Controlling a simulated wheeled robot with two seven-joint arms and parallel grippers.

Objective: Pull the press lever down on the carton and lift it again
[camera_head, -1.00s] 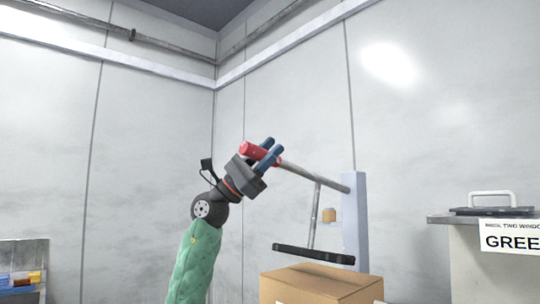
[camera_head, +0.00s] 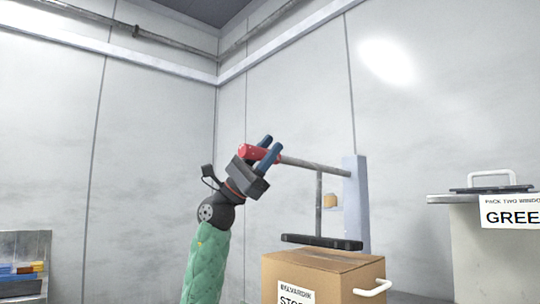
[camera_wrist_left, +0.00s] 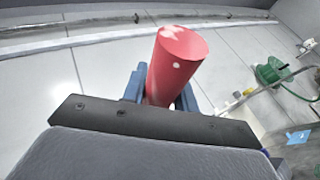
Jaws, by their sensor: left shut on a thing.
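The press lever (camera_head: 312,166) is a grey bar with a red handle (camera_head: 248,152) at its left end. It slopes slightly down to the right toward a pale post (camera_head: 355,200). A rod hangs from it to a black press plate (camera_head: 321,242) just over the top of the brown carton (camera_head: 325,267); I cannot tell if they touch. My left gripper (camera_head: 268,151) is shut on the red handle. The left wrist view shows the red handle (camera_wrist_left: 175,62) between the blue fingers. My right gripper is in neither view.
A grey cabinet (camera_head: 470,230) with a white-handled black lid (camera_head: 492,188) and a sign stands at the right. A white handle (camera_head: 373,288) sticks out at the carton's right side. A bin (camera_head: 25,262) with coloured pieces is at the lower left.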

